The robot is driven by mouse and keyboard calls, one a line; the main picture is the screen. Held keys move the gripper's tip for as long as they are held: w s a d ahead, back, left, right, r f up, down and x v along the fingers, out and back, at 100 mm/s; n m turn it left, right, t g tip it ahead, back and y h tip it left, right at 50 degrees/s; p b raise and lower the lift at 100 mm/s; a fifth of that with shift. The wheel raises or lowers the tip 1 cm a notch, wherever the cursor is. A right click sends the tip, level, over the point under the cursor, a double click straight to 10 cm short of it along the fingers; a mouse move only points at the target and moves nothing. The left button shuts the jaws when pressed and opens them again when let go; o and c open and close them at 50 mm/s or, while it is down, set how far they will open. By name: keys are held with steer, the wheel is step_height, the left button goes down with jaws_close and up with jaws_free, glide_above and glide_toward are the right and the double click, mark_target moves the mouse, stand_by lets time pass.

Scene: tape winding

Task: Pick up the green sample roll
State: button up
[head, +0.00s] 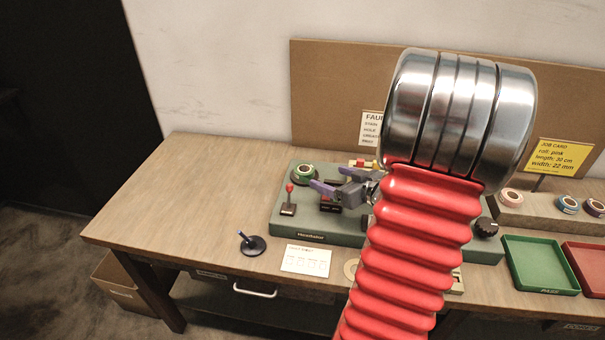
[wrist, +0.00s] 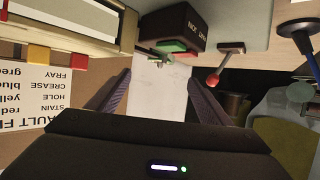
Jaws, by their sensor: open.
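I cannot tell the exact gap to the roll. In the wrist view the fingers of my gripper (wrist: 158,80) stand apart with only a pale surface showing between them. I cannot make out the roll clearly in that view.
A black box (wrist: 180,28) with upside-down lettering is close by. A green tray (head: 540,265) and several rolls are at the right.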

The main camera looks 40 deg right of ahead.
mark_target(310, 174)
steer(key=shift+x, duration=3.6)
steer(key=shift+w, duration=0.1)
steer(key=shift+x, duration=2.55)
steer(key=shift+a, duration=0.1)
steer(key=shift+c, duration=0.3)
steer(key=c, duration=1.1)
